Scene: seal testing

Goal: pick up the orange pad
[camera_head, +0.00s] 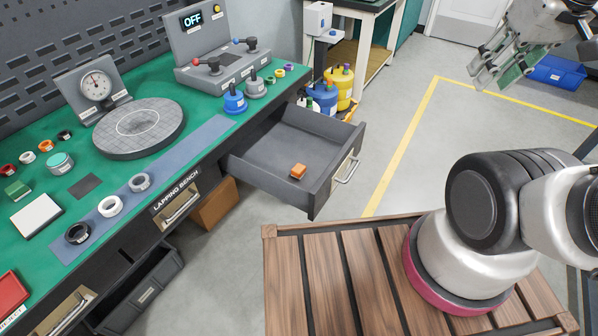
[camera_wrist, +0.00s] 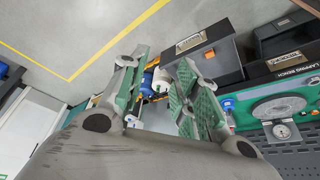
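The orange pad (camera_head: 298,171) is a small orange block lying on the floor of the open grey drawer (camera_head: 262,176), near its front right side in the head view. My gripper (camera_head: 498,74) is at the top right of the head view, high up and far to the right of the drawer. In the wrist view my gripper (camera_wrist: 162,72) shows two green-lined fingers spread apart with nothing held between them. The drawer (camera_wrist: 222,62) also shows in the wrist view, beyond the fingers.
The green-topped lapping bench (camera_head: 75,181) holds a round plate (camera_head: 139,128), rings, a gauge and a control box (camera_head: 213,50). A slatted wooden platform (camera_head: 330,285) lies in front of the drawer. Yellow and blue containers (camera_head: 338,88) stand behind it.

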